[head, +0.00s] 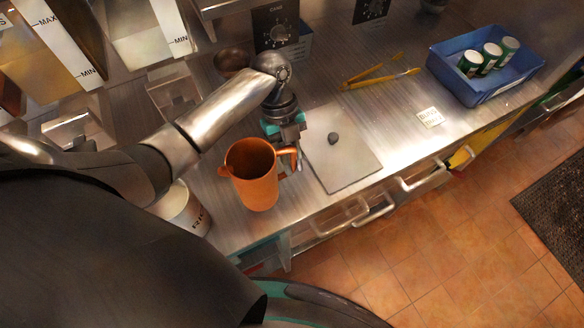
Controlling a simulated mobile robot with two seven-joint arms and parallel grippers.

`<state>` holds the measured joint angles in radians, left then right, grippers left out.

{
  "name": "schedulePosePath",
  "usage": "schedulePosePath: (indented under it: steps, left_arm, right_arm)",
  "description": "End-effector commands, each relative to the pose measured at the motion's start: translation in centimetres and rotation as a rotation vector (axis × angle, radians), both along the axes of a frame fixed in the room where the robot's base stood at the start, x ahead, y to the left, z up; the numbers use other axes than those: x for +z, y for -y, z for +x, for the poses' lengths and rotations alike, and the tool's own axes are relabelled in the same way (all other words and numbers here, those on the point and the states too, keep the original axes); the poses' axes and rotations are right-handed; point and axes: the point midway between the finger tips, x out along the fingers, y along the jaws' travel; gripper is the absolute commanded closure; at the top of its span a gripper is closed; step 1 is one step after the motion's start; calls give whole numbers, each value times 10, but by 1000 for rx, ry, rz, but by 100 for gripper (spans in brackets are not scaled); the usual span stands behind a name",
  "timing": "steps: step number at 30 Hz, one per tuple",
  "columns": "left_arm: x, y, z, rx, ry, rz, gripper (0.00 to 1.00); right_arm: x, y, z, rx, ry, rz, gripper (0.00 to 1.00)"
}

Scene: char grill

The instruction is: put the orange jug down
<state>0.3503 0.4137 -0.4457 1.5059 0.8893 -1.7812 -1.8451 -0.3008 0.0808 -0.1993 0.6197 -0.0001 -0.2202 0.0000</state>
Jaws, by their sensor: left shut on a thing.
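The orange jug (257,184) is upright over the steel counter, near its front edge, in the head view. Its handle is on its right side. My left gripper (295,160) is shut on the jug's handle, reaching down from above and behind it. I cannot tell whether the jug's base touches the counter, as its lower part is seen from above. My right gripper is not in view.
A grey board (343,168) with a small dark lump (333,139) lies right of the jug. A white tub (181,209) stands left. Yellow-handled tongs (381,78) and a blue crate (450,78) holding green cans (470,64) are farther right.

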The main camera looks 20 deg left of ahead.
Motion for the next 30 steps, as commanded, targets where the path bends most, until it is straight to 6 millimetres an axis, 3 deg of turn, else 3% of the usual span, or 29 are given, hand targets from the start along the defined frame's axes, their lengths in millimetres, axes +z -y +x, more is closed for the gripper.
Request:
schedulePosePath:
  steps: [9,21,22,30]
  left_arm:
    - [-37,0,-1,-1,-3,0,100]
    - [-42,0,0,-1,0,0,100]
    - [-42,0,-1,-1,0,0,79]
    - [-41,0,0,0,-1,1,51]
  right_arm:
    - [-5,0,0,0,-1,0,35]
    - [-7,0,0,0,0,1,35]
    - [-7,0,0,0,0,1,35]
    - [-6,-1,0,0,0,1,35]
